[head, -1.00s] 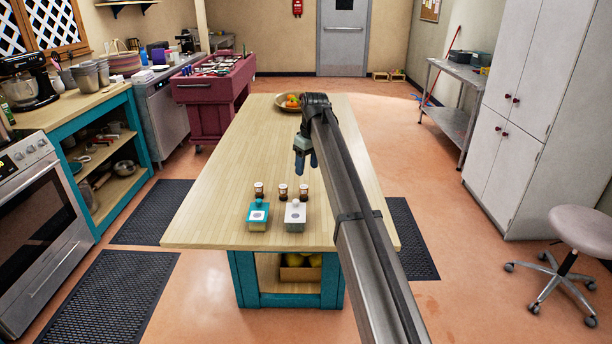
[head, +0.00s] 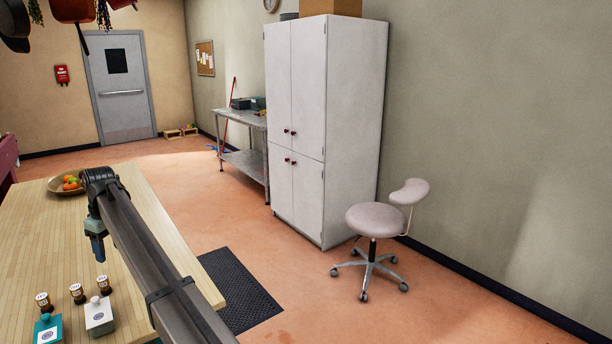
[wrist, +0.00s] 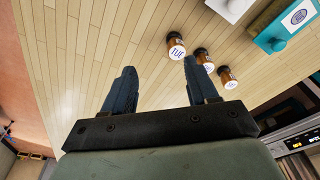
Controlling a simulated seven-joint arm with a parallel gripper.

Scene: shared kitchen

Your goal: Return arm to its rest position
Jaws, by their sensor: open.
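My gripper (head: 98,250) hangs from the end of my outstretched arm, above the wooden island table (head: 165,225). In the wrist view my gripper (wrist: 157,85) shows two dark blue fingers spread apart with nothing between them. A white container (head: 99,316) and a teal container (head: 47,330) stand close to the bottles. No held object shows in either view.
A bowl of fruit (head: 68,184) sits at the table's far end. A white cabinet (head: 297,180), a metal side table (head: 245,120) and a wheeled stool (head: 374,220) stand to the right. A dark floor mat (head: 240,290) lies beside the island. Open floor lies between.

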